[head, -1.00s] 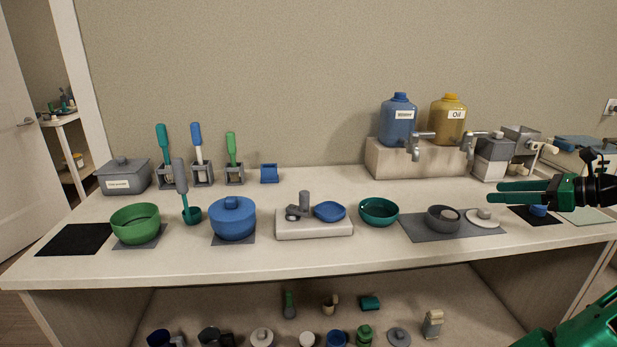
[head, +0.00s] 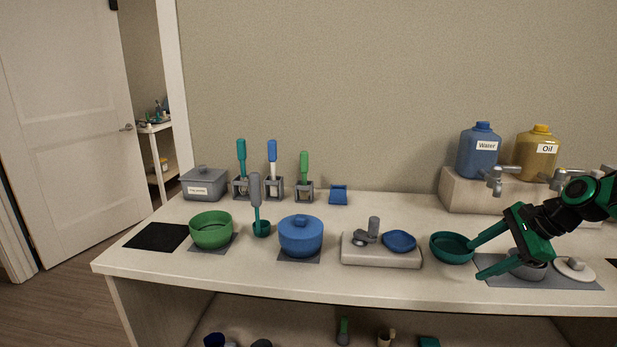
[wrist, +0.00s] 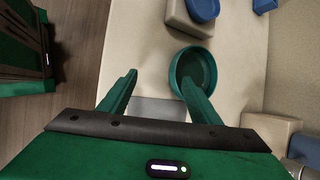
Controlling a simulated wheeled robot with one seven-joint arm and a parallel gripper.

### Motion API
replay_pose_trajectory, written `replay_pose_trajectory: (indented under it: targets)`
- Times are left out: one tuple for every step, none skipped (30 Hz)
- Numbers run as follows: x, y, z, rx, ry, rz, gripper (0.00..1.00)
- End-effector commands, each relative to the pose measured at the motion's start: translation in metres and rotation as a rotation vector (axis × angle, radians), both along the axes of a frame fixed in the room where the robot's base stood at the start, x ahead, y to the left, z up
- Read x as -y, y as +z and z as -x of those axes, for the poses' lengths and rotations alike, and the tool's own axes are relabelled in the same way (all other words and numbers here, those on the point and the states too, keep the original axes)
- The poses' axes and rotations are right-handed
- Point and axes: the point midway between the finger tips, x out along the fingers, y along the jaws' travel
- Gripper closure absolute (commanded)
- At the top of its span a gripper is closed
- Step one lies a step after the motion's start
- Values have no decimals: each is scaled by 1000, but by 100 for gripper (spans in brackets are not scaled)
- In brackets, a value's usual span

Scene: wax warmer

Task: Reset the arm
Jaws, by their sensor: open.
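My gripper (head: 477,256) is open and empty at the right of the head view. Its two green fingers are spread and point left, in front of a grey bowl (head: 528,268) that they partly hide. The upper finger overlaps the edge of a teal bowl (head: 451,248) in the head view. In the wrist view the fingers (wrist: 160,80) are wide apart, and one overlaps the teal bowl (wrist: 190,62). I cannot tell whether it touches the bowl.
The counter (head: 370,285) also holds a green bowl (head: 211,230), a blue lidded pot (head: 301,238) and a scale-like block (head: 381,256) with a blue dish. Water (head: 479,152) and oil (head: 537,155) jugs stand on a raised block. The counter's front strip is clear.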

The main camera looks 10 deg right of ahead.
Motion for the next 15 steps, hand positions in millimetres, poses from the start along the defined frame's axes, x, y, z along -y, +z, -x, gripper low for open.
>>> replay_pose_trajectory:
  targets:
    - [-14,-1,-1,-1,53,42,43]
    - [-20,-2,-1,1,80,65,43]
    - [-27,-3,-1,1,118,97,43]
    - [-32,-4,0,3,145,119,43]
    - [-37,-5,0,5,173,142,43]
    - [-45,-5,1,6,211,171,43]
    - [-51,-6,2,8,240,194,43]
    - [-56,-6,3,10,270,218,43]
    - [-63,-7,4,14,309,248,43]
    - [-69,-7,5,16,340,271,43]
    - [-73,-7,7,18,369,294,43]
    - [-80,-7,9,24,411,325,43]
    - [-85,-6,10,27,441,349,43]
    - [-90,-6,12,30,472,371,43]
    - [-97,-6,15,36,515,403,43]
